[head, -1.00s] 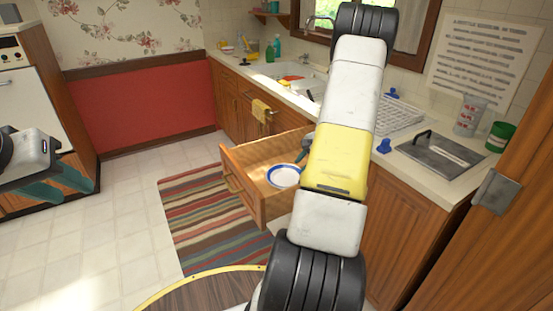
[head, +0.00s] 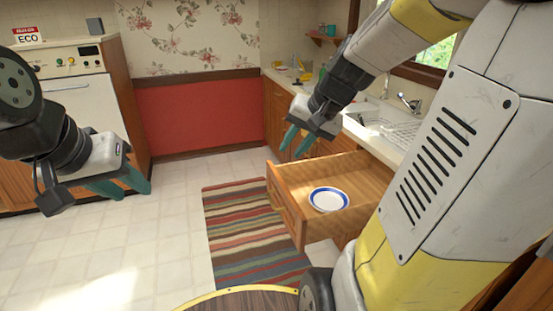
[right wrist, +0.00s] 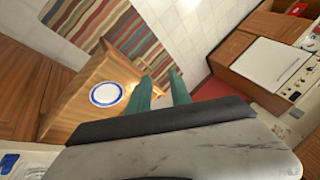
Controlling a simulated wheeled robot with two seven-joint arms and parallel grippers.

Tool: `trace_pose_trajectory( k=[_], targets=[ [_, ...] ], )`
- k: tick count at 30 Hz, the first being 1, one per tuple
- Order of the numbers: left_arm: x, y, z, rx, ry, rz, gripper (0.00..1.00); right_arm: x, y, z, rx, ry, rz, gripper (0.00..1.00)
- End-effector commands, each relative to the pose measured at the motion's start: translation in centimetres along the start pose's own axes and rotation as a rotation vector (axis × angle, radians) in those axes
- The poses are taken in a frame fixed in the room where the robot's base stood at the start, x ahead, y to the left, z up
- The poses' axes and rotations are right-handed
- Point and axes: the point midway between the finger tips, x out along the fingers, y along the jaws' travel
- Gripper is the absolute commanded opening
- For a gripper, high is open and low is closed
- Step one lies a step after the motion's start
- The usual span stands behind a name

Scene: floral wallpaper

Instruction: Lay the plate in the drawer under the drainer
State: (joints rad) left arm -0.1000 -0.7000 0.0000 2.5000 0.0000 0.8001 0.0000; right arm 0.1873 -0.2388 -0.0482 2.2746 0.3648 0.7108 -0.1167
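The plate (head: 328,200), white with a blue ring, lies flat in the open drawer (head: 288,212) below the counter with the drainer (head: 404,130). The right wrist view also shows the plate (right wrist: 106,94) inside the drawer (right wrist: 66,118). My right gripper (head: 294,148) is above the drawer's far side, apart from the plate; its teal fingers are spread with nothing between them. It also shows in the right wrist view (right wrist: 160,84). My left gripper (head: 135,190) is at the far left, away from the drawer, with teal fingers; its finger gap is unclear.
A striped rug (head: 245,232) lies on the floor beside the drawer. The sink tap (head: 408,102) and counter are behind it. A stove (head: 75,95) stands at the left. My right arm covers much of the right side. The floor at the left is clear.

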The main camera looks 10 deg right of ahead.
Motion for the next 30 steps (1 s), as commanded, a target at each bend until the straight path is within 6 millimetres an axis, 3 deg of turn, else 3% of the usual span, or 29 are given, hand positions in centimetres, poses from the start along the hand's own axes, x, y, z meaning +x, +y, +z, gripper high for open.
trace_pose_trajectory(
  k=[1, 3, 6, 10, 15, 30],
  targets=[
    [0.0, 0.0, 0.0, 0.000, 0.000, 0.000, 0.36, -1.6, -1.5, 2.3, -0.091, 0.011, 0.002, 0.25],
    [0.0, 0.0, 0.0, 0.000, 0.000, 0.000, 0.36, -3.2, -2.4, 5.2, -0.199, 0.020, 0.018, 0.25],
    [0.0, 0.0, 0.0, 0.000, 0.000, 0.000, 0.36, -4.9, -2.9, 8.4, -0.325, 0.040, 0.041, 0.25],
    [0.0, 0.0, 0.0, 0.000, 0.000, 0.000, 0.36, -6.2, -2.6, 11.0, -0.431, 0.067, 0.066, 0.25],
    [0.0, 0.0, 0.0, 0.000, 0.000, 0.000, 0.36, -6.7, -2.3, 12.1, -0.478, 0.081, 0.081, 0.25],
    [0.0, 0.0, 0.0, 0.000, 0.000, 0.000, 0.36, -6.7, -2.3, 12.0, -0.477, 0.081, 0.082, 0.25]
  ],
)
